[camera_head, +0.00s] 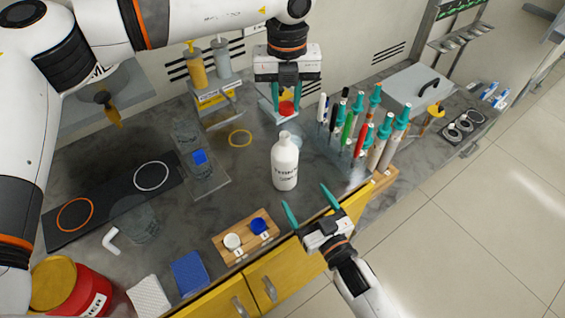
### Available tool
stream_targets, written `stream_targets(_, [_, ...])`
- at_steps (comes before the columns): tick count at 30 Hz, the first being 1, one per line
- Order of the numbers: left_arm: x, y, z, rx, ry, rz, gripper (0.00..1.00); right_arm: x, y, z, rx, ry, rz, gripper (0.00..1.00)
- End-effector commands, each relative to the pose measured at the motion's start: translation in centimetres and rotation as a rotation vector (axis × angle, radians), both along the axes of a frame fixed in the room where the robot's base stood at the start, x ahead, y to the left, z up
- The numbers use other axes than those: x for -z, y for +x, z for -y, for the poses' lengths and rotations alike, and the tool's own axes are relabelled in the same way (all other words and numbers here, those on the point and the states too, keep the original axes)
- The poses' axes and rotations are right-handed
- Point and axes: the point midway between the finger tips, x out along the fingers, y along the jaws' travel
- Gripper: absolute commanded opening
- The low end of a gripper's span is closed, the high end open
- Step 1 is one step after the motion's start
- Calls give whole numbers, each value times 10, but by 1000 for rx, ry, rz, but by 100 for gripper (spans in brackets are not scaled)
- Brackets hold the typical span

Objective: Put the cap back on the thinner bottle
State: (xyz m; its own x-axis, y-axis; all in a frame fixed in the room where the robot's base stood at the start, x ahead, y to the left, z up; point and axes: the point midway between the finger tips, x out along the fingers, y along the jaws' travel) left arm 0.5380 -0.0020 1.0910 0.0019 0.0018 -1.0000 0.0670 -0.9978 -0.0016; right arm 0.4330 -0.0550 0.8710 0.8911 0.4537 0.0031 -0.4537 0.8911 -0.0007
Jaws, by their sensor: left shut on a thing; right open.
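The thinner bottle (285,168) is white, with dark lettering on its side. It stands upright near the middle of the counter, and no cap shows on its neck. My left gripper (286,112) is above and behind the bottle in the picture, pointing down. It is shut on a red cap (286,107), which shows between its teal fingers, apart from the bottle's neck. My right gripper (305,198) is open and empty, in front of the bottle near the counter's front edge, with its fingers spread.
A wooden tray (229,255) at the front holds a white cap (233,241) and a blue cap (259,226). A rack with several markers (350,132) stands right of the bottle. A yellow ring (240,138) lies left of it. A red can (88,296) stands front left.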

Motion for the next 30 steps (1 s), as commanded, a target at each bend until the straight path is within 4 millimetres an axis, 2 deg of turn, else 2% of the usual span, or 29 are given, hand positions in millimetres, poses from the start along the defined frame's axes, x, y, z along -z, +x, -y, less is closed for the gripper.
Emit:
stream_targets(7, [0, 0, 0, 0, 0, 0, 7, 0, 10, -5, 1, 0, 1, 85])
stream_targets(21, [0, 0, 0, 1, 0, 0, 7, -1, 85, -43, 0, 2, 1, 85])
stream_targets(30, [0, 0, 0, 1, 0, 0, 7, 0, 106, -54, 0, 0, -1, 85])
